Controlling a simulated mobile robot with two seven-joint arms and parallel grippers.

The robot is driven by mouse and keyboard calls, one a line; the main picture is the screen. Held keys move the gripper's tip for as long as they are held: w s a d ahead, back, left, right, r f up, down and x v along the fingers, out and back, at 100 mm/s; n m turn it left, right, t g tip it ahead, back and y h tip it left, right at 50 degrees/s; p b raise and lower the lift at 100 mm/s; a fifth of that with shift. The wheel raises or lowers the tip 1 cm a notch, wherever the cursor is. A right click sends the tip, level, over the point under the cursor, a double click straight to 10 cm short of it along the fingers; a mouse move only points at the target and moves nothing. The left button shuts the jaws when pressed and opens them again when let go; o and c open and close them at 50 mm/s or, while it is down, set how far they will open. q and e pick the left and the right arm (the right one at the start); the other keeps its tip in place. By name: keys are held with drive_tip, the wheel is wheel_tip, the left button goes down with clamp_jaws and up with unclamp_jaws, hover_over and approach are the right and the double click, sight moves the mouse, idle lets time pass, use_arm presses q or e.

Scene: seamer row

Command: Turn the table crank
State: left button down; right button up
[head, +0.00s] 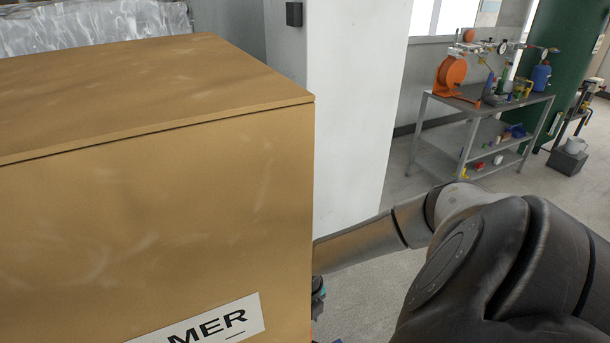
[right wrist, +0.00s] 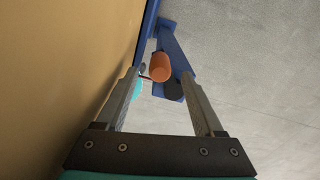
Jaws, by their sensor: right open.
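An orange cylindrical knob (right wrist: 160,67), which looks like the crank's handle, shows in the right wrist view close to a blue metal bar (right wrist: 176,50). My right gripper (right wrist: 160,74) is open, its two fingers appearing on either side of the knob. I cannot tell whether the knob is between the fingers or beyond their tips. A small teal part and a dark round part show just below the knob. In the head view the tan cabinet hides my right gripper and the crank; only my right arm reaches behind its edge. My left gripper is not in view.
The large tan cabinet (head: 160,190) with a white label (head: 205,322) fills the left of the head view; its wall (right wrist: 60,80) runs close along the left finger. Grey floor lies open to the right. A grey bench (head: 490,105) with tools stands far back.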

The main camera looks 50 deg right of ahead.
wheel_tip(320, 180, up, 10)
drive_tip(key=shift+r+p, duration=0.15)
drive_tip(key=shift+p, duration=0.3)
